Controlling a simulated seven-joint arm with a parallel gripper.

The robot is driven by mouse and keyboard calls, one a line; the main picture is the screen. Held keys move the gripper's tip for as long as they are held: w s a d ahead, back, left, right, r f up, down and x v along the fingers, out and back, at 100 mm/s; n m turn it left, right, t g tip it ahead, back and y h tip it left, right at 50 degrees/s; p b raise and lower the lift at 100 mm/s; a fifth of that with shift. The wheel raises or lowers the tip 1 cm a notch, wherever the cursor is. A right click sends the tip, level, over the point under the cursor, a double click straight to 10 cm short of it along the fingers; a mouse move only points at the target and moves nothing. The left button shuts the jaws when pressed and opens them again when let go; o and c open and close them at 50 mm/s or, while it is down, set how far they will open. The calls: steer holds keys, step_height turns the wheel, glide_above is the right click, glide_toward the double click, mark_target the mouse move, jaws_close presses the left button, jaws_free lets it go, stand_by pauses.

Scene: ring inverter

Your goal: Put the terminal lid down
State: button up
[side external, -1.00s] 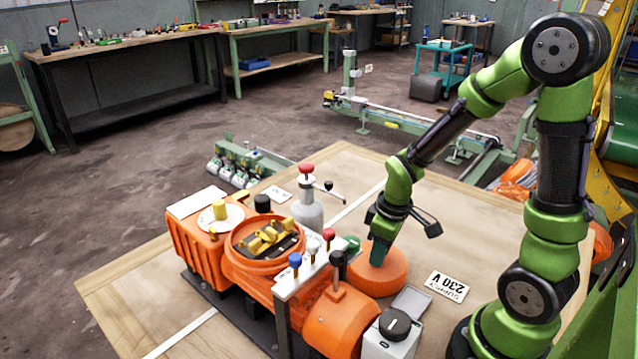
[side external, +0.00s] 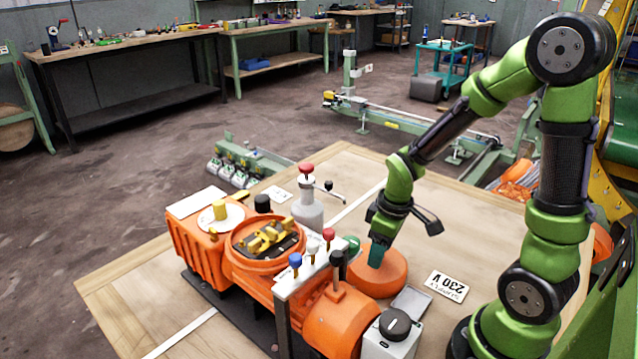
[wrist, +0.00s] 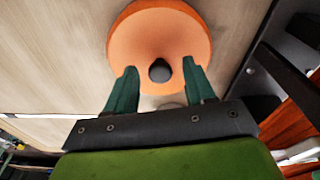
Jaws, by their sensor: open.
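The terminal lid (side external: 384,281) is a round orange disc lying flat on the wooden table, just right of the orange motor. In the wrist view the lid (wrist: 135,35) shows a dark knob (wrist: 160,70) at its middle. My gripper (side external: 376,258) points down at the lid from above. In the wrist view my gripper (wrist: 160,76) has its two green fingers apart, one on each side of the knob, with gaps showing between them and it. The lower edge of the lid is partly hidden by the fingers.
The orange motor (side external: 335,318) has an open round terminal box (side external: 262,238) with yellow parts inside. A rack (side external: 306,272) with coloured knobs stands between it and the lid. Bare table (side external: 440,225) lies behind.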

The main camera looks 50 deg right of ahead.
mark_target(385, 264)
step_height(385, 264, up, 11)
steer(key=s, duration=0.1)
steer(key=s+a+r+m+t+y, duration=0.1)
steer(key=s+a+r+m+t, duration=0.2)
steer(key=a+r+m+t, duration=0.2)
steer(key=a+r+m, duration=0.1)
steer(key=a+r, duration=0.2)
steer(key=a, duration=0.1)
steer(key=shift+s+t+y, duration=0.25)
steer(key=shift+t+y, duration=0.15)
